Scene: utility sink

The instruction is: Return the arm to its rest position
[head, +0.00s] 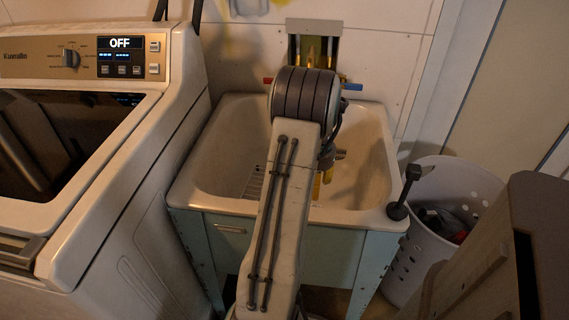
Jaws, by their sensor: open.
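My arm rises from the bottom middle to a dark, ribbed elbow in front of the sink's back wall, then folds down behind its own pale link. My gripper (322,180) is mostly hidden behind that link. Only dark wrist parts and small yellow parts show, over the sink basin (225,150). It is open, and I see nothing held in it. Whether it touches the basin cannot be told.
A washing machine (130,215) with an OFF display stands close at left. A white perforated basket (415,255) with dark contents is at right. The tap has red (267,81) and blue (352,87) handles.

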